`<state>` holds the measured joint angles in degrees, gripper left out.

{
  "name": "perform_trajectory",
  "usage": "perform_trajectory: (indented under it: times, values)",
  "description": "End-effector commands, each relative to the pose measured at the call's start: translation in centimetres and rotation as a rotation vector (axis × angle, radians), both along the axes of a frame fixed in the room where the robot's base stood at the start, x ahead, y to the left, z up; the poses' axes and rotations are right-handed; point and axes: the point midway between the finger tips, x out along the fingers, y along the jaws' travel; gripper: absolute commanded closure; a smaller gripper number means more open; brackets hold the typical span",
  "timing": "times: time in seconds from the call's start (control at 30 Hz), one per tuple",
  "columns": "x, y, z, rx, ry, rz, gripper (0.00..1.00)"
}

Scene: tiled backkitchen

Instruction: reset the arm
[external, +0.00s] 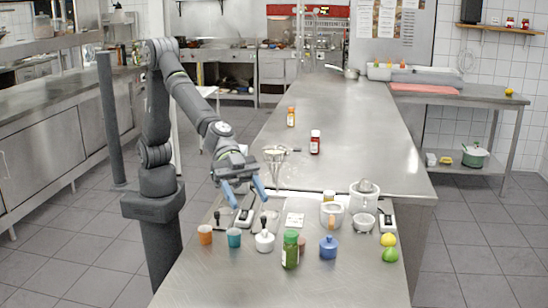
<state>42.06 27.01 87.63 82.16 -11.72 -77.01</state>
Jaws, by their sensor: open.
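My gripper (246,194) hangs above the left part of the steel table (330,284), with its two blue fingers spread apart and nothing visible between them. It points down and towards the front, above the grey tray-like items at the table's left edge. A white pot with a dark knob (264,240) stands below and a little right of the fingers. My arm reaches from its base post at the left, bent over the table.
Cups in orange (205,235) and teal (234,238), a green-filled jar (290,250), a blue pot (328,247), a white juicer (363,198), a lemon (388,239) and a lime (390,255) crowd the near table. Two bottles (315,142) (291,117) stand farther back. The far table is mostly clear.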

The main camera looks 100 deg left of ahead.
Motion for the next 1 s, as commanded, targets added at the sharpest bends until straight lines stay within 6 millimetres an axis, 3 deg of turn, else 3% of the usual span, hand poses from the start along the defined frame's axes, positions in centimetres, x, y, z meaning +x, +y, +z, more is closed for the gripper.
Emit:
perform_trajectory:
  times: [1.0]
  values:
    - [0.0,0.0,6.5,-0.001,-0.003,0.001,0.43]
